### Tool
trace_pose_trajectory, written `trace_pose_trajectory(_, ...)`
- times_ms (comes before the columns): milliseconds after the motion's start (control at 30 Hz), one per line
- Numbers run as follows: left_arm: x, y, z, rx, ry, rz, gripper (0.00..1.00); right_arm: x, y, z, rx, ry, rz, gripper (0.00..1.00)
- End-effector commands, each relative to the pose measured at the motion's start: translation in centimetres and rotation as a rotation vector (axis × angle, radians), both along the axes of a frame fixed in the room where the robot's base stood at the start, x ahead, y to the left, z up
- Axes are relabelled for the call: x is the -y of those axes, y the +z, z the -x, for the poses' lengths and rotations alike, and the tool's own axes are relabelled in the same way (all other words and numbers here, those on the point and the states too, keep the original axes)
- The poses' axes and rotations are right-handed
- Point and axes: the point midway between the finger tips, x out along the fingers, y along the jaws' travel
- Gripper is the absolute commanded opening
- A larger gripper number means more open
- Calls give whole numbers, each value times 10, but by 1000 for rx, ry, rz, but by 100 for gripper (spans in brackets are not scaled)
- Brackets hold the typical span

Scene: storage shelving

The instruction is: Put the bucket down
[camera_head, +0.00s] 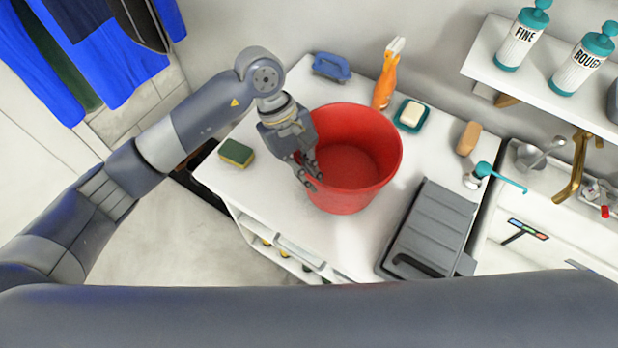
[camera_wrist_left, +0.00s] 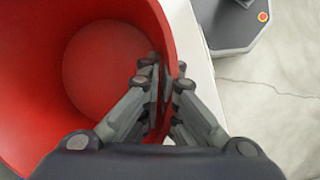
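A red bucket (camera_head: 362,150) is upright and empty over the white counter (camera_head: 250,185) in the head view. I cannot tell for sure whether its base touches the counter. My left gripper (camera_head: 309,178) is at the bucket's left rim, with its fingers on both sides of the wall. The left wrist view shows the fingers (camera_wrist_left: 165,95) closed on the red bucket wall (camera_wrist_left: 120,20), with the bucket's inside to the left. My right gripper is not in view; a large grey arm part of mine crosses the bottom of the head view.
A sponge (camera_head: 237,153) lies left of the bucket. A blue brush (camera_head: 331,67), orange spray bottle (camera_head: 388,75) and soap dish (camera_head: 411,115) are behind it. A grey paint tray (camera_head: 432,230) lies at right. A sink (camera_head: 545,195) and bottle shelf (camera_head: 540,80) are further right.

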Motion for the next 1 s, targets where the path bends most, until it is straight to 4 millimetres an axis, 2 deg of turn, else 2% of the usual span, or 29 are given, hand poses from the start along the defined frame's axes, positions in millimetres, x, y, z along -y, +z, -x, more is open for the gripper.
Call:
trace_pose_trajectory(200, 0, -28, 1, -2, 0, 0, 0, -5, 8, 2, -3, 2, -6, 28)
trace_pose_trajectory(567, 0, -34, 0, 1, -2, -1, 0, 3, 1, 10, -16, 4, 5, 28)
trace_pose_trajectory(600, 0, -34, 0, -1, -2, -1, 4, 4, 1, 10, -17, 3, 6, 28)
trace_pose_trajectory(700, -1, -33, 0, -1, -1, -2, 25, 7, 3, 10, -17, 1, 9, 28)
trace_pose_trajectory(1000, -1, -32, 0, -1, -1, -2, 25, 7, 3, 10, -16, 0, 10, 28)
